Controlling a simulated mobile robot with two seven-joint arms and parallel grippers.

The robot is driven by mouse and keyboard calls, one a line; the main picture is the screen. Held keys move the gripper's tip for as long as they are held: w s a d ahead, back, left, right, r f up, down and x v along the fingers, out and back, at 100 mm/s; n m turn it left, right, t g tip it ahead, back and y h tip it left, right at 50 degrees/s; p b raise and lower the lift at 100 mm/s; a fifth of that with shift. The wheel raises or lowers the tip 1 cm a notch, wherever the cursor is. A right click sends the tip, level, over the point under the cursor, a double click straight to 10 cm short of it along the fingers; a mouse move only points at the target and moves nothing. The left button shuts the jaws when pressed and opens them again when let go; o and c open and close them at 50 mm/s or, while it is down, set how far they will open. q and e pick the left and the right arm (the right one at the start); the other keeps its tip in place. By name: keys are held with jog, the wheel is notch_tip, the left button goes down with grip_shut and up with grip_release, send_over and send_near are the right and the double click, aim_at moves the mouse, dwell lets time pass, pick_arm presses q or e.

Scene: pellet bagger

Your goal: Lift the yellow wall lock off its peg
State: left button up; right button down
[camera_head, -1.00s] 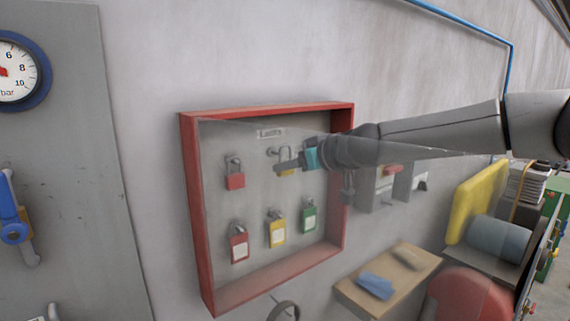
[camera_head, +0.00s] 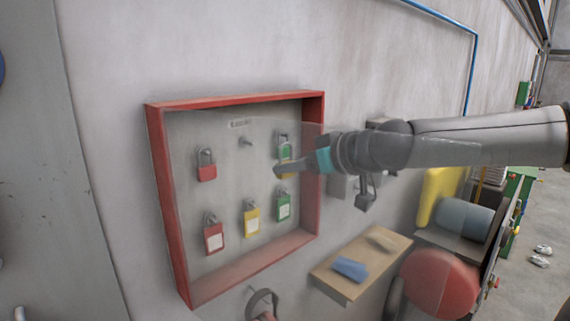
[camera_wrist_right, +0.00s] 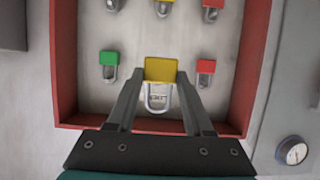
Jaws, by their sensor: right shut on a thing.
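My right gripper (camera_head: 281,170) is shut on the yellow wall lock (camera_head: 285,173), held in front of the red-framed lock cabinet (camera_head: 316,170). The upper middle peg (camera_head: 246,141) is bare, and the lock is clear of it, to its right in the head view. In the right wrist view the yellow body (camera_wrist_right: 161,69) sits between the fingertips (camera_wrist_right: 160,77), its shackle showing below, apart from the cabinet's back. In the head view the gripper partly hides the lock. My left gripper is not in view.
An upper red lock (camera_head: 206,166) and an upper green lock (camera_head: 284,146) hang either side of the bare peg. Below hang a red (camera_head: 213,237), a yellow (camera_head: 251,222) and a green lock (camera_head: 284,206). A wooden shelf (camera_head: 340,287) juts out at lower right.

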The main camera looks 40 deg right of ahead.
jog(key=shift+f+v, duration=0.25)
jog(key=shift+v, duration=1.05)
jog(key=shift+f+v, duration=0.2)
jog(key=shift+v, duration=1.1)
jog(key=shift+s, duration=0.15)
jog(key=shift+s, duration=0.1)
jog(key=s+p, duration=0.1)
jog(key=s, duration=0.9)
jog(key=shift+d+p, duration=0.3)
jog(key=shift+d, duration=0.1)
jog(key=shift+w, duration=0.1)
